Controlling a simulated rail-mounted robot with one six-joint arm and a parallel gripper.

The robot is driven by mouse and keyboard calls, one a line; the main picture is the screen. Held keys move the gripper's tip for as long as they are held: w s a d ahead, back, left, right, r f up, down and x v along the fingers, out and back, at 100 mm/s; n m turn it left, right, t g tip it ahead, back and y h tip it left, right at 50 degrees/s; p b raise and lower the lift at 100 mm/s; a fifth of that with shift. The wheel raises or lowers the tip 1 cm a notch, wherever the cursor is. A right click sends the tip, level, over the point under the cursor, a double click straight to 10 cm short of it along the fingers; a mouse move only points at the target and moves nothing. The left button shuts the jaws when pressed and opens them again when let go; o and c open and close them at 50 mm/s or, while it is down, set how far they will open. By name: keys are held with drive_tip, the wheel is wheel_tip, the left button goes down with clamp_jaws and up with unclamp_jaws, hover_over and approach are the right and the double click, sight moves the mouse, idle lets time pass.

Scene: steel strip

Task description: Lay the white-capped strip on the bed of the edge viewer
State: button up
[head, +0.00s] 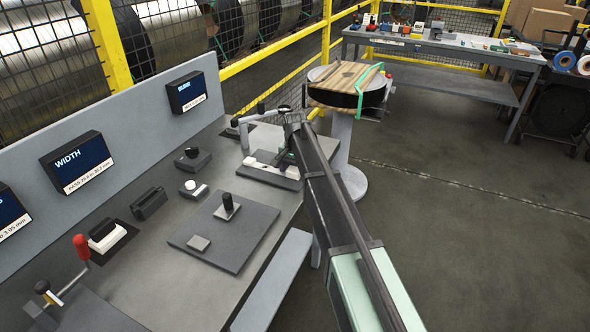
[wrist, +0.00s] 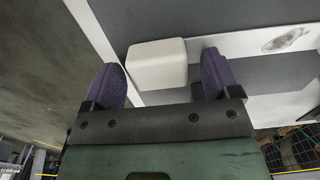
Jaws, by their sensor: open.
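My gripper (wrist: 162,84) is open in the wrist view, its two purple fingers apart. A white block (wrist: 158,62), which looks like the white cap of the strip, lies between and just beyond the fingertips, nearer the left finger. I cannot tell whether it touches a finger. The rest of the strip cannot be made out. In the head view my gripper (head: 286,158) is low over a white and dark fixture (head: 268,172) at the bench's far right end, and partly hides it. I cannot tell for sure which bench device is the edge viewer.
The grey bench (head: 165,280) carries a dark plate with a black knob (head: 228,202), a small device with a black top (head: 193,157), and a red-handled lever (head: 81,245). The width screen (head: 72,163) and burr screen (head: 187,92) stand behind. A round stand (head: 345,95) is beyond.

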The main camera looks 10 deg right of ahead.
wheel_tip(320, 180, up, 11)
drive_tip(key=p, duration=1)
drive_tip(key=shift+p, duration=0.4)
drive_tip(key=shift+f, duration=0.15)
drive_tip(key=s+n, duration=0.7)
drive_tip(key=s, duration=2.7)
drive_tip(key=shift+s, duration=0.2)
